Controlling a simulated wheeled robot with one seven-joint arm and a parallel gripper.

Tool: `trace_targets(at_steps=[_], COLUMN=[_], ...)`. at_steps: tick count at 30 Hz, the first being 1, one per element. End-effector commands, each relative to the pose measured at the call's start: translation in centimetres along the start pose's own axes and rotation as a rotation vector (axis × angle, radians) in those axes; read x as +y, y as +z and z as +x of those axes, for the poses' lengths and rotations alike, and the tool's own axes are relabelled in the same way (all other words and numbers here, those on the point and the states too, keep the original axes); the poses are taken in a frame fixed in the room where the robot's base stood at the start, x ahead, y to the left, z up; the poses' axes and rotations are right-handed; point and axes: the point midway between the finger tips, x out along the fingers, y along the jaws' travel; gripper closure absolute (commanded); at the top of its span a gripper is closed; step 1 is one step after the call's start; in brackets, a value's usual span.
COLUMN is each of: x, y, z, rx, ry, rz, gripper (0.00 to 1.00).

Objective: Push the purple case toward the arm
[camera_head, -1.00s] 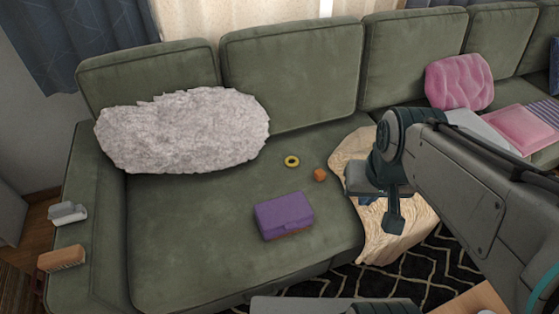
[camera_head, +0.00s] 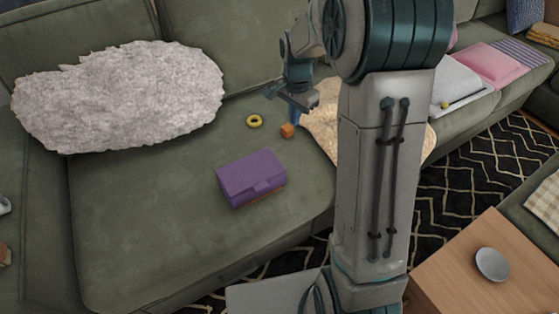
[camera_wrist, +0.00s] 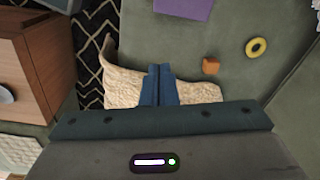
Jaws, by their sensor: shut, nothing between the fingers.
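The purple case (camera_head: 250,177) lies flat and closed on the green sofa seat, near the front edge of the cushion. In the wrist view the purple case (camera_wrist: 183,8) is cut off at the top edge. My gripper (camera_head: 297,100) is above the seat behind and to the right of the case, apart from it. In the wrist view the blue fingers of my gripper (camera_wrist: 160,72) are together and empty, over the cream throw. The sofa's left arm (camera_head: 35,225) is at the picture's left edge, with bare seat between it and the case.
An orange cube (camera_head: 287,130) and a yellow ring (camera_head: 254,121) lie behind the case. A cream throw (camera_head: 322,122) hangs over the seat to the right. A fluffy cushion (camera_head: 120,95) leans at the back left. A wooden table (camera_head: 490,265) stands front right.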

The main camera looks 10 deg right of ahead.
Motion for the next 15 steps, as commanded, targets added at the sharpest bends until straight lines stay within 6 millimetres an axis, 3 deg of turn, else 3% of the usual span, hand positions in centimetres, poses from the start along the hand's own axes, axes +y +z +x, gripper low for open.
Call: trace_targets(at_steps=[1,6,15], x=[-0.8,-2.5,-3.3], y=[-0.8,-2.6,-3.5], z=[3.8,9.5,13.2], rx=[-0.010,-0.026,-0.033], ry=[0.013,0.035,0.047], rz=[0.055,0.204,0.289], gripper=[1.00,1.00,1.00])
